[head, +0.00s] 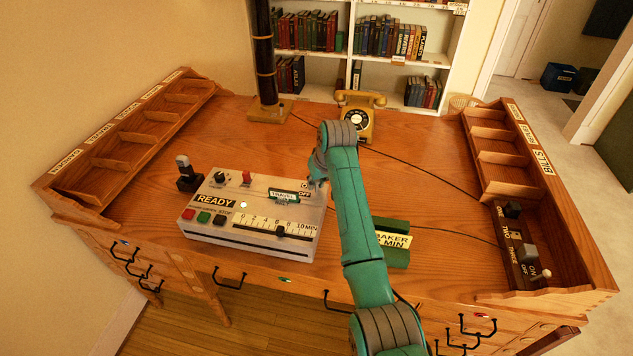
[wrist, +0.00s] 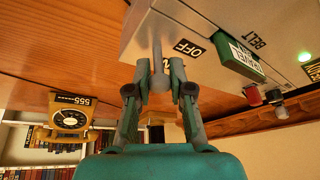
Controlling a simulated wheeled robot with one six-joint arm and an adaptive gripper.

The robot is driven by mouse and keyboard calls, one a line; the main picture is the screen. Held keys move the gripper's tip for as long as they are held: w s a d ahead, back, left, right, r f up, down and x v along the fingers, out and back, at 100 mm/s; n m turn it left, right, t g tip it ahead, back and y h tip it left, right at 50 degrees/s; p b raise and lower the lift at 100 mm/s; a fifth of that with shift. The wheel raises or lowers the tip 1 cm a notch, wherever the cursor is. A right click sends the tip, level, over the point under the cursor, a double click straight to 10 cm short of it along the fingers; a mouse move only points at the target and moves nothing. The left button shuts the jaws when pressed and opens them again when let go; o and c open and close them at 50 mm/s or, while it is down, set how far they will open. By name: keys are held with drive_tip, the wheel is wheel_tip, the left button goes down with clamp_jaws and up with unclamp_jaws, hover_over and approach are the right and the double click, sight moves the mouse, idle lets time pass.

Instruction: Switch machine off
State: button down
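The machine (head: 262,236) is a pale box on the desk with a READY sign (head: 215,201), a lit green lamp (head: 243,205), and red, green and black buttons at its front left. A grey switch lever (wrist: 157,45) stands at its right end beside an OFF label (wrist: 188,48); another label there is partly hidden by a finger. My gripper (wrist: 154,82) is open, with one finger on each side of the lever and gaps showing. In the head view my gripper (head: 316,180) is at the machine's back right corner, partly hidden by my arm.
A green block (head: 396,255) labelled BAKER lies right of the machine, partly behind my arm. A yellow telephone (head: 360,118) and a dark column (head: 264,60) stand at the back. Compartment racks line both sides; the right one holds a switched socket strip (head: 520,250).

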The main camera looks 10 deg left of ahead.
drive_tip(key=shift+s+f+t, duration=0.15)
drive_tip(key=shift+s+t, duration=0.35)
drive_tip(key=shift+t, duration=0.5)
drive_tip(key=shift+s+f+n+t, duration=0.15)
drive_tip(key=shift+s+t, duration=0.1)
drive_tip(key=shift+t, duration=0.5)
drive_tip(key=shift+s+r+n+t, duration=0.1)
drive_tip(key=shift+s+n+t, duration=0.1)
drive_tip(key=shift+t, duration=0.55)
drive_tip(key=c, duration=1)
unclamp_jaws()
drive_tip(key=v, duration=1.2)
